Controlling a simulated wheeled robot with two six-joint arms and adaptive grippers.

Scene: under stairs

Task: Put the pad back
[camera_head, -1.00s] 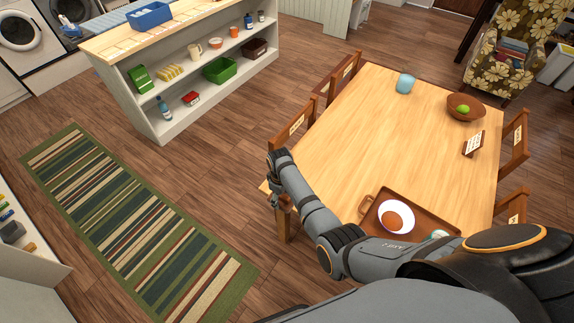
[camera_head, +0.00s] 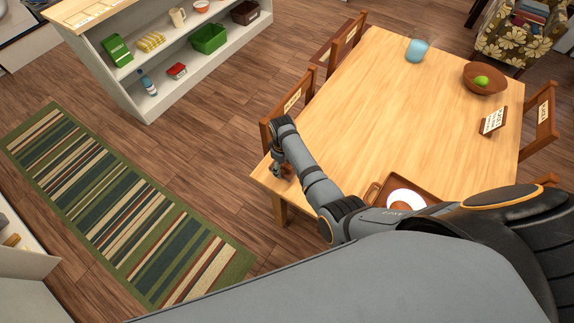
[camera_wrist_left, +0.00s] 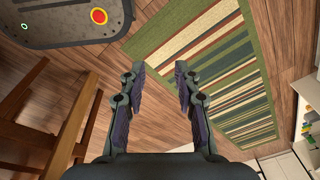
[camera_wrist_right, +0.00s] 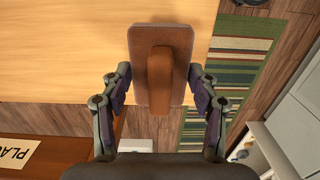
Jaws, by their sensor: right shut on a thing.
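The brown pad (camera_wrist_right: 145,42), a flat rounded block with a raised handle bar, is in my right gripper (camera_wrist_right: 160,78). In the head view the right gripper (camera_head: 283,168) is at the near left corner of the wooden table (camera_head: 345,125); only a bit of brown shows at its fingers. I cannot tell how high the pad is above the tabletop. My left gripper (camera_wrist_left: 160,70) is open and empty above the floor, pointing toward the striped rug; it is hidden in the head view.
Chairs (camera_head: 285,108) stand around the table. A white shelf (camera_head: 150,105) stands at the upper left. The striped rug (camera_head: 120,200) lies left.

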